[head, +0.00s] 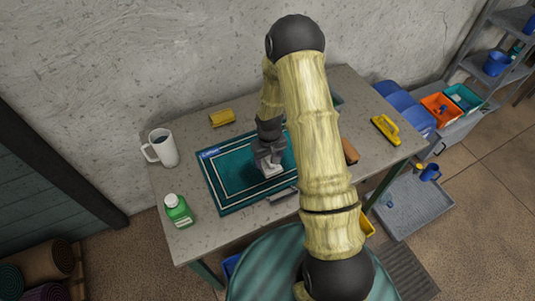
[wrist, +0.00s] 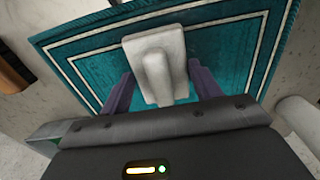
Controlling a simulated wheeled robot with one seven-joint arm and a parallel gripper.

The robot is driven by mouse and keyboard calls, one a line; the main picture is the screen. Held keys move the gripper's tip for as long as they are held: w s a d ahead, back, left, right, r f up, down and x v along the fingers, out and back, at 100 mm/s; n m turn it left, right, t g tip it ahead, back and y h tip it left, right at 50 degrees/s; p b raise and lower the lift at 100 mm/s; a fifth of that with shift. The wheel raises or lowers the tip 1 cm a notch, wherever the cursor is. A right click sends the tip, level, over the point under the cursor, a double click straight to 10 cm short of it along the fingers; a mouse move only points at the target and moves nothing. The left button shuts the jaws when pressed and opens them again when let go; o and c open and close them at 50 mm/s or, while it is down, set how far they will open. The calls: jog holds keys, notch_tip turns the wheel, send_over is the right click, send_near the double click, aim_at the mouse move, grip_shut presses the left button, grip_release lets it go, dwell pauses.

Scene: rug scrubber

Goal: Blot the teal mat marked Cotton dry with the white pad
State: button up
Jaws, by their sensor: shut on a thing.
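The teal mat (head: 225,192) lies on the grey table, with white border lines and a blue label reading Cotton (head: 209,153) at its far left corner. It also shows in the wrist view (wrist: 228,45). My gripper (head: 270,165) is over the mat's middle, shut on the white pad. The white pad (wrist: 155,60) has a flat base and a raised grip, and its grip sits between my two fingers in the wrist view. In the head view the pad (head: 272,171) is partly hidden by my gripper. I cannot tell whether the pad touches the mat.
A white mug (head: 162,148) and a green bottle (head: 178,210) stand left of the mat. A yellow sponge (head: 222,117) lies behind it. My arm hides the mat's right side.

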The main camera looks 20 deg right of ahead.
jog(key=shift+f+b, duration=1.65)
jog(key=shift+f, duration=0.75)
jog(key=shift+s+f+b, duration=0.15)
jog(key=shift+f+b, duration=0.35)
jog(key=shift+f, duration=0.15)
dwell(0.8)
jog(key=shift+r, duration=0.1)
jog(key=shift+r+p, duration=1.6)
jog(key=shift+r, duration=0.65)
jog(key=shift+f, duration=0.1)
